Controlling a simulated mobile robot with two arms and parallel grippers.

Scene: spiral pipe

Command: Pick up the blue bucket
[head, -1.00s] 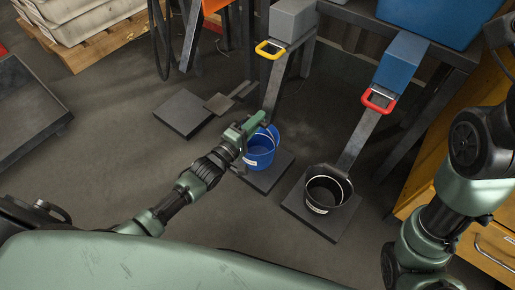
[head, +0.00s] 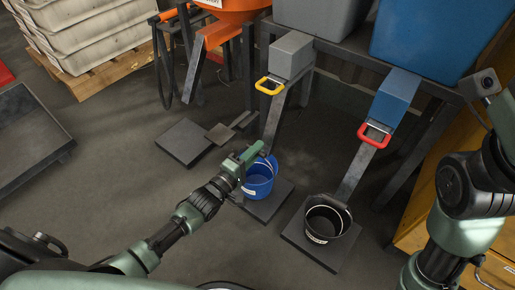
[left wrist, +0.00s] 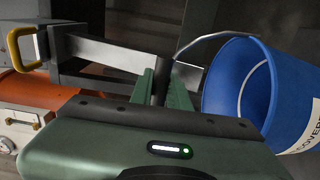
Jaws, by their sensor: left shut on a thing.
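In the left wrist view the bucket (left wrist: 232,88) is at the right, with a white label. Its handle (left wrist: 200,40) arches left to the green fingers (left wrist: 163,88). The fingertips partly hide the handle. My right arm shows at the right edge, but its gripper is not clearly visible.
A black bucket (head: 325,224) stands on another plate to the right. Above are chutes with a yellow handle (head: 269,86) and a red handle (head: 375,135). An empty plate (head: 184,142) lies to the left. The floor in front is open.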

